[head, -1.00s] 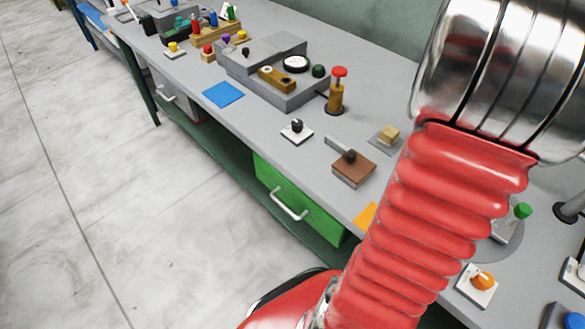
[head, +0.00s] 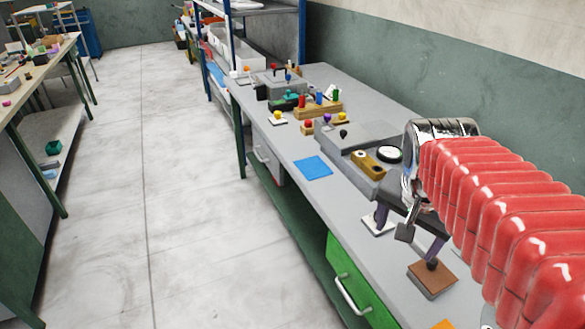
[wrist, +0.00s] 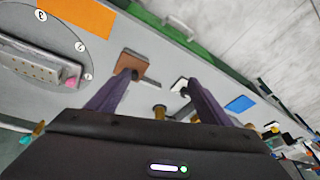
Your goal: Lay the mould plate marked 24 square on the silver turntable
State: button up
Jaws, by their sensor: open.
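My gripper (head: 407,241) is open and empty, pointing down over the bench; its two purple fingers also show in the wrist view (wrist: 160,82). A brown square block with a dark knob (head: 432,280) is near the right finger in the head view, and near the left finger in the wrist view (wrist: 132,66). A white plate with a dark knob (head: 376,224) is by the other finger. No mark 24 is readable on any piece. A grey disc (wrist: 25,42), perhaps the turntable, carries a grey plate with a pink knob (wrist: 40,72); my arm hides that area in the head view.
A blue square (head: 313,166) and an orange square (wrist: 75,15) lie flat on the bench. A grey stepped fixture with a gauge (head: 389,154) stands behind the blue square. Wooden racks of coloured pegs (head: 318,108) stand farther back. Open floor (head: 200,200) is to the left.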

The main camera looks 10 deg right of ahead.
jog(key=s+a+f+n+t+y, duration=0.1)
jog(key=s+a+n+t+y, duration=0.1)
jog(key=a+n, duration=0.9)
jog(key=shift+s+a+f+t, duration=0.15)
jog(key=shift+s+a+t, duration=0.3)
jog(key=shift+a, duration=1.3)
jog(key=shift+w, duration=0.1)
jog(key=shift+c, duration=0.2)
